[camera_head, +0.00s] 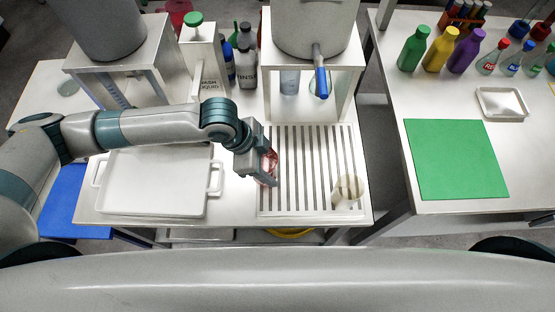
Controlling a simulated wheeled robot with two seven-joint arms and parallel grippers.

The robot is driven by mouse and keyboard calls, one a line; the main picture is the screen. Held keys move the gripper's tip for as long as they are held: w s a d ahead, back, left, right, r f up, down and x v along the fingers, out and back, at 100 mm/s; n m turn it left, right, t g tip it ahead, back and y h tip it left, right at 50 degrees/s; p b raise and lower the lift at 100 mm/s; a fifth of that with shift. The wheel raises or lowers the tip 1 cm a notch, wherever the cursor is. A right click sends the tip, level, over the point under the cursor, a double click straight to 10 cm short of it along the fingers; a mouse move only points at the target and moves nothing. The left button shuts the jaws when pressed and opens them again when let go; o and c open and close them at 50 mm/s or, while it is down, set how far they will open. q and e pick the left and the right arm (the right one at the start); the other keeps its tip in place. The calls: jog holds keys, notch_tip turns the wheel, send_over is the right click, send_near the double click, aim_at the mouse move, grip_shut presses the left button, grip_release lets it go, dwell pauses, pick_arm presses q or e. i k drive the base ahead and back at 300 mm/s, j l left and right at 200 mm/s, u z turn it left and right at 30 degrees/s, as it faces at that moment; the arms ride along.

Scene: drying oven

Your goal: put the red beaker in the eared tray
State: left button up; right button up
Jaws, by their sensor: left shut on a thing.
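The white eared tray (150,185) lies on the bench at the left, with a loop handle at each side. It looks empty, though my left arm hides its far edge. The red beaker (268,160) is at my left gripper (265,170), over the left part of the slatted drain rack. The gripper is shut on the beaker and hides much of it. I cannot tell whether the beaker touches the rack. My right gripper is not in view.
A clear beaker (347,190) stands on the right of the drain rack (315,205). A wash liquid container (203,60) and bottles stand behind. A tank with a blue-handled tap (321,80) stands above the rack. The right table holds a green mat (455,160), a small tray (502,103) and bottles.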

aim_at(158, 178)
jog(key=j+z, duration=0.15)
jog(key=j, duration=0.3)
jog(key=k+j+z, duration=0.1)
jog(key=j, duration=0.35)
jog(key=j+z, duration=0.15)
jog(key=j, duration=0.25)
jog(key=k+j+z, duration=0.15)
jog(key=j, duration=0.3)
